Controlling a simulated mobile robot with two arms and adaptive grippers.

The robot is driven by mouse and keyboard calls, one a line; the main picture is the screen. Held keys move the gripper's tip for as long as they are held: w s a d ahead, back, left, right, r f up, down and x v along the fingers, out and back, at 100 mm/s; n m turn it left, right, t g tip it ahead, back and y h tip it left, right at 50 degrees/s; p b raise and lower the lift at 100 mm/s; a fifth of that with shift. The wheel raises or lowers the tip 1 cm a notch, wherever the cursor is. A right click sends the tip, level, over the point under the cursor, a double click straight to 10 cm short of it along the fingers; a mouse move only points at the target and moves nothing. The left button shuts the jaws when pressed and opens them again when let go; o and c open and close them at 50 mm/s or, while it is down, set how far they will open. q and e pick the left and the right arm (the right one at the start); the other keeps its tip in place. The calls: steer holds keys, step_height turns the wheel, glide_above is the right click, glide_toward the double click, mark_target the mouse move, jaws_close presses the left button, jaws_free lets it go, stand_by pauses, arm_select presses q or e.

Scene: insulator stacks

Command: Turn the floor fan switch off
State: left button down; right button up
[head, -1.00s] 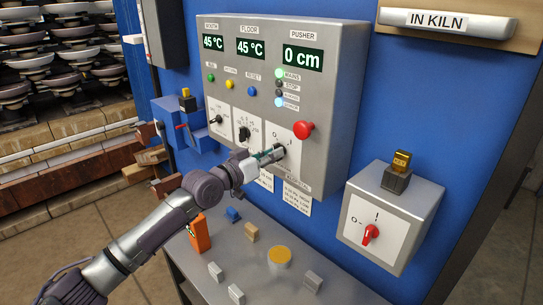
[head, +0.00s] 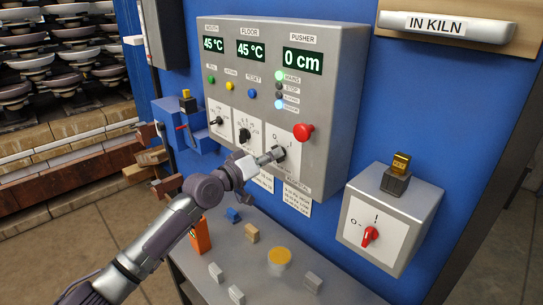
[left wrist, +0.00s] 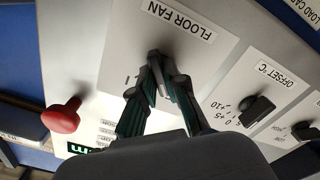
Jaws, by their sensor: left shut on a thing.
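The floor fan switch (head: 281,152) is a dark knob on a white plate (head: 285,136) marked 0 and I, at the lower right of the grey control box. My left gripper (head: 274,155) reaches it from the lower left and is shut on the knob. In the left wrist view the fingertips (left wrist: 155,60) meet at the knob, just beside the FLOOR FAN label (left wrist: 178,20). The fingers hide most of the knob, so I cannot tell which mark it points to. My right gripper is in neither view.
A red mushroom button (head: 303,132) sticks out just right of the switch. Other knobs (head: 244,135) are to its left. A smaller box with a red switch (head: 370,236) hangs at right. A shelf (head: 200,261) below holds small blocks and a round yellow-topped item (head: 279,257).

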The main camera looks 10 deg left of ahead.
arm_select(q)
steer(key=shift+r, duration=0.45)
steer(key=c, duration=1.2)
jaws_free()
steer(key=shift+w, duration=0.1)
steer(key=v, duration=1.1)
steer(key=shift+s+f, duration=0.25)
steer(key=shift+f, duration=0.1)
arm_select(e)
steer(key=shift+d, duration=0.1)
arm_select(q)
steer(key=shift+a, duration=0.1)
